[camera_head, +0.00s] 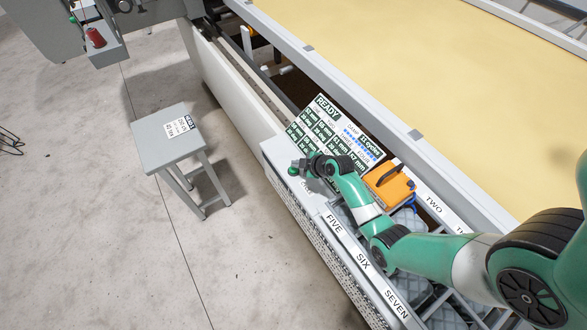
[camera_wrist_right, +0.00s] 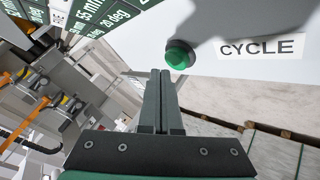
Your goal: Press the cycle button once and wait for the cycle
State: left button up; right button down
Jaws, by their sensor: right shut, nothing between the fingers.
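The green cycle button (camera_head: 293,171) sits on the light grey panel end at the front of the machine. In the right wrist view the button (camera_wrist_right: 180,54) is a green dome in a dark ring, beside a white label (camera_wrist_right: 261,47) reading CYCLE. My right gripper (camera_wrist_right: 161,72) is shut and empty, its fingertips just short of the button in the picture; whether they touch it I cannot tell. In the head view the right gripper (camera_head: 302,167) is right by the button. The display board (camera_head: 345,130) shows READY and 11 cycles. My left gripper is out of view.
An orange case (camera_head: 388,188) lies behind my right arm, near trays of quilted grey pieces labelled FIVE (camera_head: 334,225), SIX and SEVEN. A grey stool (camera_head: 178,140) stands to the left. The yellow quilting bed (camera_head: 440,75) fills the upper right. Floor at lower left is clear.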

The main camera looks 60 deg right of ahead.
aim_at(297, 171)
jog(key=shift+f, duration=0.15)
dwell(0.5)
jog(key=shift+f+b, duration=0.3)
jog(key=shift+b, duration=0.1)
jog(key=shift+f+b, duration=0.45)
jog(key=shift+f, duration=0.1)
dwell(0.5)
dwell(0.3)
jog(key=shift+r+p, duration=0.9)
jog(key=shift+r, duration=0.15)
notch_tip(297, 171, up, 5)
jog(key=p, duration=0.4)
jog(key=shift+p, duration=0.35)
